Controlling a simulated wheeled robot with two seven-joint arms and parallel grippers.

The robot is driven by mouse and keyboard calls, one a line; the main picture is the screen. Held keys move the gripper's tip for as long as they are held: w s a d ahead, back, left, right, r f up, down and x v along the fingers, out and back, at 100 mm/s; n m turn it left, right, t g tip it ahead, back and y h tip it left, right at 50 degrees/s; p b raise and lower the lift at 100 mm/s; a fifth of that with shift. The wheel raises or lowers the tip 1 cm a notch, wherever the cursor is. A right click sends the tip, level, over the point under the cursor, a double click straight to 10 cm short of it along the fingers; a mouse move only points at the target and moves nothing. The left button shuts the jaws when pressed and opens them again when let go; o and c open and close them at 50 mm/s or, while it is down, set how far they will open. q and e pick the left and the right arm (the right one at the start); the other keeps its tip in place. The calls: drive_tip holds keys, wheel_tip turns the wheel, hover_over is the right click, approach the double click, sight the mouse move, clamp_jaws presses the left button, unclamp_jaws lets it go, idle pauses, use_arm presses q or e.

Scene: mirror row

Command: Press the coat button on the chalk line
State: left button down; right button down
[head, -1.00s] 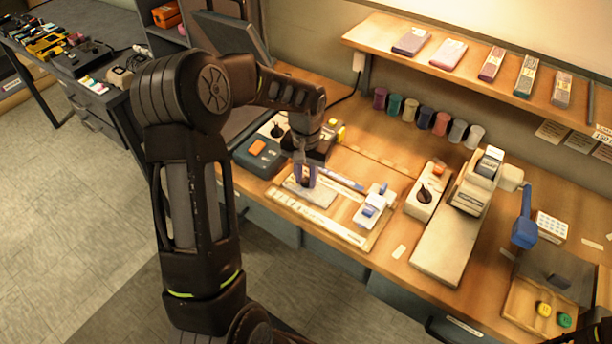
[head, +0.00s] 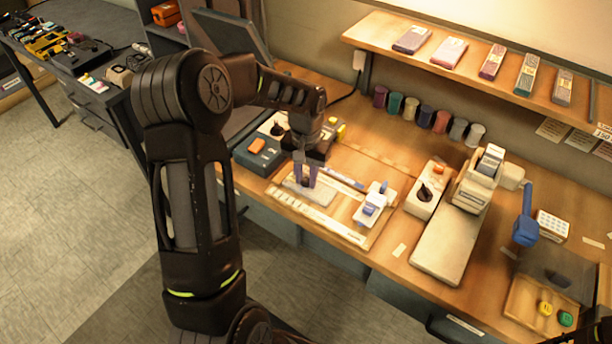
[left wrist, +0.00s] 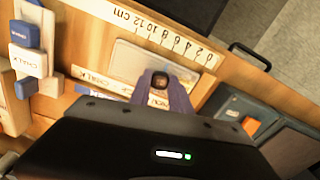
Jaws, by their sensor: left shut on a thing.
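My left gripper (head: 306,183) points down over a pale grey pad (head: 322,194) on the wooden board at the bench front. In the left wrist view its purple fingers are shut on a small dark piece with a lighter centre (left wrist: 160,80), which I take for the coat button. The pad (left wrist: 132,58) lies beyond the fingertips, with a label reading CHALK (left wrist: 97,80) along its near edge. The chalk line itself I cannot make out. Whether the held piece touches the pad I cannot tell. My right gripper is not clearly in view.
A white ruler strip (left wrist: 150,25) borders the pad. A white and blue block device (head: 373,206) stands right of it; a dark box with an orange button (head: 257,148) stands left. Thread spools (head: 425,116) line the back. A long pale machine base (head: 445,245) lies further right.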

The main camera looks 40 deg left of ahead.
sight(306, 181)
use_arm(q)
drive_tip(key=c, duration=1.1)
unclamp_jaws()
drive_tip(key=shift+r, duration=0.1)
wheel_tip(306, 181, up, 8)
drive_tip(key=shift+f+b, duration=0.2)
drive_tip(key=shift+b, duration=0.3)
drive_tip(key=shift+s+f, duration=0.1)
